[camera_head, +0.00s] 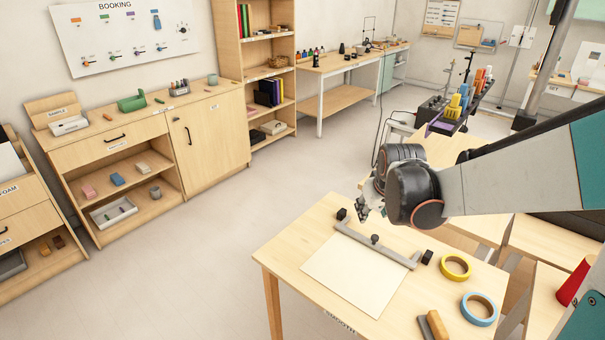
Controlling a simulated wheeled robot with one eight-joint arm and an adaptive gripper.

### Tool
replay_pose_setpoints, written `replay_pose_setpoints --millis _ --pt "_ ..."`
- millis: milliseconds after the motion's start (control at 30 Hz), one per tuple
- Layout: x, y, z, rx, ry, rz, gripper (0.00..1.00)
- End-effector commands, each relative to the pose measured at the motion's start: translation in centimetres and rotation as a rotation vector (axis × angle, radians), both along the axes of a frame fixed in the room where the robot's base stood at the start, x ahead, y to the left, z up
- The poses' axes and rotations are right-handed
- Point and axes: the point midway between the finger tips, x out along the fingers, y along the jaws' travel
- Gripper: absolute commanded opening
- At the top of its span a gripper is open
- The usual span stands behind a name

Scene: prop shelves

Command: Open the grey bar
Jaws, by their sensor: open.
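The grey bar (394,254) lies across the far edge of a pale sheet (354,274) on the light wooden table. A dark round knob (375,240) stands near the middle of the bar. Small black blocks sit near its two ends, one at the left (341,214) and one at the right (427,257). My gripper (362,212) is open above the bar's left part, apart from the knob as far as I can tell. Its fingers look small and are partly hidden by my dark wrist.
A yellow tape ring (443,268) and a blue tape ring (464,309) lie at the table's right side. A wood-handled tool (438,325) lies at the front edge. The table's left front corner is clear.

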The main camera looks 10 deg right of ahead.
Motion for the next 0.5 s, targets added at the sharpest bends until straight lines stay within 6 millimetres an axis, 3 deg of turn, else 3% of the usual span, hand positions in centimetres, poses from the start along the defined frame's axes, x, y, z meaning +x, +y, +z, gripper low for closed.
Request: replay_pose_setpoints --millis 200,500 --pt "3.1 -4.1 -4.6 0.078 0.058 -0.078 0.42" --pt "4.3 -6.4 -8.0 0.13 0.093 -0.12 0.42"
